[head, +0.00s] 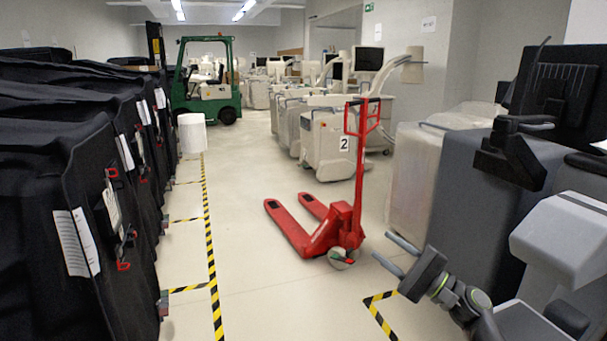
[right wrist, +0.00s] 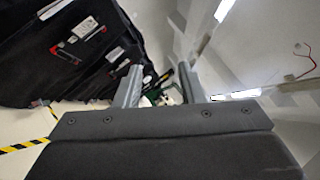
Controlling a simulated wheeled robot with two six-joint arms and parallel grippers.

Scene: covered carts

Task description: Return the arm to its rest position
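My right gripper (head: 382,245) reaches in from the lower right in the head view, above the floor. Its two grey fingers are apart, with nothing between them. The right wrist view also shows the open fingers of this gripper (right wrist: 160,68), tilted against the room, with clear space between them. My left gripper is in neither view.
Black-covered carts (head: 40,210) line the left side. A red pallet jack (head: 345,215) stands mid-floor, beyond my right gripper. Grey equipment (head: 470,190) stands close at the right. A green forklift (head: 208,80) is far back.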

